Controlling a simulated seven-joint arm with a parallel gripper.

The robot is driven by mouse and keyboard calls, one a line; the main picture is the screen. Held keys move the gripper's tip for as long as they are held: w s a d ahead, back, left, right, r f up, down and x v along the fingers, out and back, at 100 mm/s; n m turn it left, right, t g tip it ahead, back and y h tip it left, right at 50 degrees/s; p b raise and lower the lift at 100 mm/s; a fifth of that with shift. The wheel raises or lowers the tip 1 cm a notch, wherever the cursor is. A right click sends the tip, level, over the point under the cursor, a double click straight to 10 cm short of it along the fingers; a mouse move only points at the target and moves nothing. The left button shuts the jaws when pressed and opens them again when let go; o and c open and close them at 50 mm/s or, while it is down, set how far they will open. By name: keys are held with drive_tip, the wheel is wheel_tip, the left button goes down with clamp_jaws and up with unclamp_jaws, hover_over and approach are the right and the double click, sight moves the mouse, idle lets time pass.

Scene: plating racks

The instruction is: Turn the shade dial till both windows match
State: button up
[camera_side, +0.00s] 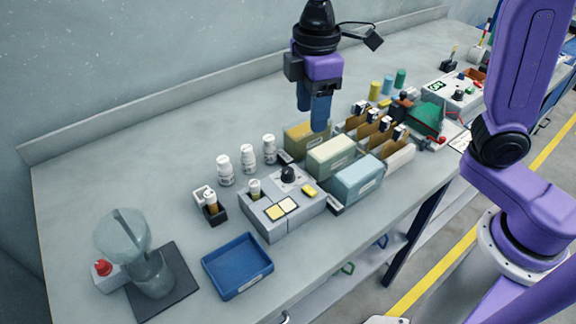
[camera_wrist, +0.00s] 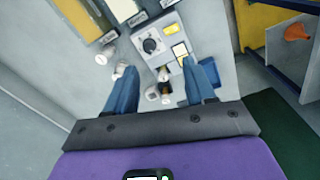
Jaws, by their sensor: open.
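A grey box (camera_side: 284,222) stands mid-bench with a black shade dial (camera_side: 288,174) on its top. Two pale windows sit side by side near its front: a left window (camera_side: 274,212) and a right window (camera_side: 289,204).
White bottles (camera_side: 246,160), cream bin (camera_side: 331,156) and blue-grey bin (camera_side: 357,178) crowd close by. A blue tray (camera_side: 237,266) and glass vessel (camera_side: 122,238) are in front and left.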

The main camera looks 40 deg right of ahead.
sight(288, 170)
drive_tip(key=w+a, duration=0.2)
drive_tip(key=w, duration=0.2)
wheel_tip(288, 170, down, 17)
drive_tip(key=shift+r, duration=0.2)
idle(0.4)
clamp_jaws()
